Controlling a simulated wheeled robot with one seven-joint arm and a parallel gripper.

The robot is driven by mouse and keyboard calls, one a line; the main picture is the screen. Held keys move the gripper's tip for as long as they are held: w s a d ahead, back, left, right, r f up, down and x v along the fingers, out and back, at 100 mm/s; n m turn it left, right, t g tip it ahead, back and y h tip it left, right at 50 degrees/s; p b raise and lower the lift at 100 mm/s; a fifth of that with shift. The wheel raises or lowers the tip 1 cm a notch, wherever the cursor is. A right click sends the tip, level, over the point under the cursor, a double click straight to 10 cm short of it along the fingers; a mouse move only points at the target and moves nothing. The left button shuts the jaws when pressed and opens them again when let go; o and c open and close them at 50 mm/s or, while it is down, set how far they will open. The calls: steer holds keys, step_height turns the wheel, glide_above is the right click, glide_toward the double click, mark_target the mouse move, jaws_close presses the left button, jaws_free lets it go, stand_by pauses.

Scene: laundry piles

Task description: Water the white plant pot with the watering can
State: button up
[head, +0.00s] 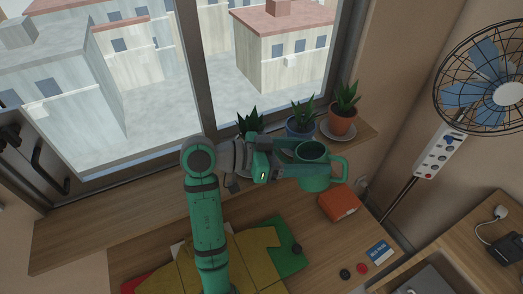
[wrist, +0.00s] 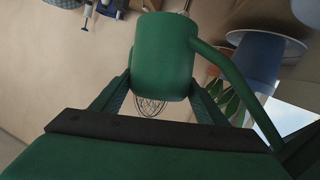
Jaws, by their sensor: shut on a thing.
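The green watering can (head: 315,178) is held up in front of the sill, its round opening facing up and a loop on its right side. My gripper (head: 288,172) is shut on the can's body from the left. In the wrist view the can (wrist: 164,50) sits between both fingers, and a long thin green part (wrist: 236,82) runs down to the right. A spiky plant (head: 250,122) stands on the sill behind my wrist; its pot is mostly hidden, so I cannot tell its colour. No pot is clearly seen to be white in the head view.
A blue pot (head: 299,130) and a terracotta pot (head: 342,121) with plants stand right of it on the sill. An orange box (head: 339,203), folded clothes (head: 255,252) and small dark discs lie on the table below. A fan (head: 498,90) stands at the right.

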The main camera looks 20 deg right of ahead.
steer(key=shift+w+a, duration=0.1)
steer(key=shift+a, duration=0.05)
steer(key=shift+r+h, duration=0.1)
steer(key=shift+h, duration=0.2)
steer(key=shift+r, duration=0.15)
stand_by(0.3)
steer(key=shift+r+n+h, duration=0.3)
steer(key=shift+r+n, duration=0.1)
steer(key=shift+r, duration=0.05)
stand_by(0.4)
steer(key=shift+r+n+g+h, duration=0.3)
steer(key=shift+r, duration=0.25)
steer(key=shift+r, duration=0.15)
